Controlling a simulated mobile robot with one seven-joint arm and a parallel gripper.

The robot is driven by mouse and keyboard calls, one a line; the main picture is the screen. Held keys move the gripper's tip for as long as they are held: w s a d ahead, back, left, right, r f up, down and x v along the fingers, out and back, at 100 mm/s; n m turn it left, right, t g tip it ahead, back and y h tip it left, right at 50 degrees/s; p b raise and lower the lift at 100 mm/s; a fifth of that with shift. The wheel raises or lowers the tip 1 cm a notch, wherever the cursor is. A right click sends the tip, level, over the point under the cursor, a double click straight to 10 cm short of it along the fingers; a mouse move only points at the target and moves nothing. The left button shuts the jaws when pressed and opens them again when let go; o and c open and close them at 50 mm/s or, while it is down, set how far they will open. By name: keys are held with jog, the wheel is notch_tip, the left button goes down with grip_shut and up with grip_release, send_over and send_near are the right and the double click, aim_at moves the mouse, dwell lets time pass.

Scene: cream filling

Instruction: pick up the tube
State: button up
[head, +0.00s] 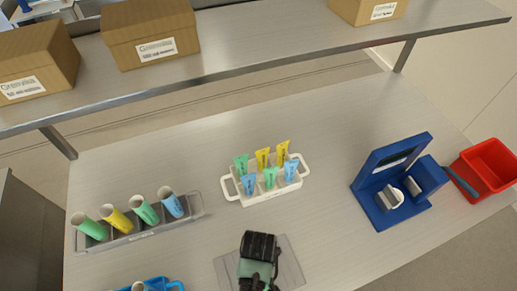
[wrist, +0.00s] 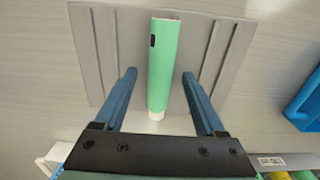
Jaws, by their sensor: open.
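A green tube (wrist: 164,60) with a small dark mark and a white cap lies on a grey grooved plate (wrist: 92,60) in the wrist view. My gripper (wrist: 159,74) is open, with one blue finger on each side of the tube and visible gaps between. The height of the fingers above the plate is hard to tell. In the head view my gripper (head: 258,278) is over the grey plate (head: 290,265) at the bottom centre and hides the tube there.
A white rack (head: 239,200) of several tubes stands behind the plate. A grey holder (head: 143,236) with open-ended tubes stands at left, a blue tray (head: 172,285) before it. A blue device (head: 362,187) and red bin (head: 500,183) are at right. Boxes (head: 150,32) sit on a shelf above.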

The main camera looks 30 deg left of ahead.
grip_shut()
dwell(0.3)
jog(key=shift+s+d, duration=0.1)
